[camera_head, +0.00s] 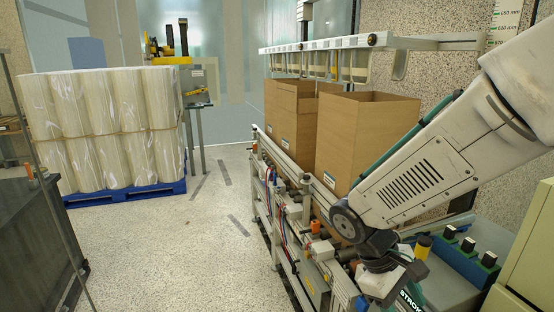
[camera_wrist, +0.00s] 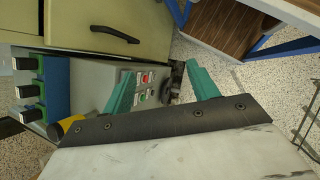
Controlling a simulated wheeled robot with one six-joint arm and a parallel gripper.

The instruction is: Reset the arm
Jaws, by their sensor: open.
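My arm reaches in from the right side of the head view and bends down at its wrist joint. My gripper (camera_wrist: 161,70) shows in the wrist view with its two teal fingers spread apart and nothing between them. In the head view only part of my gripper (camera_head: 410,296) shows, low at the bottom edge, beside the conveyor. The wrist view shows a control panel with buttons (camera_wrist: 146,84) behind the fingers; I cannot tell the distance to it.
Open cardboard boxes (camera_head: 359,128) stand in a row on the conveyor (camera_head: 284,161), partly behind my arm. A grey control box (camera_head: 452,276) and a beige cabinet (camera_head: 527,262) are at the right. Wrapped rolls (camera_head: 105,130) stand on a blue pallet (camera_head: 125,194). The floor (camera_head: 205,235) between is clear.

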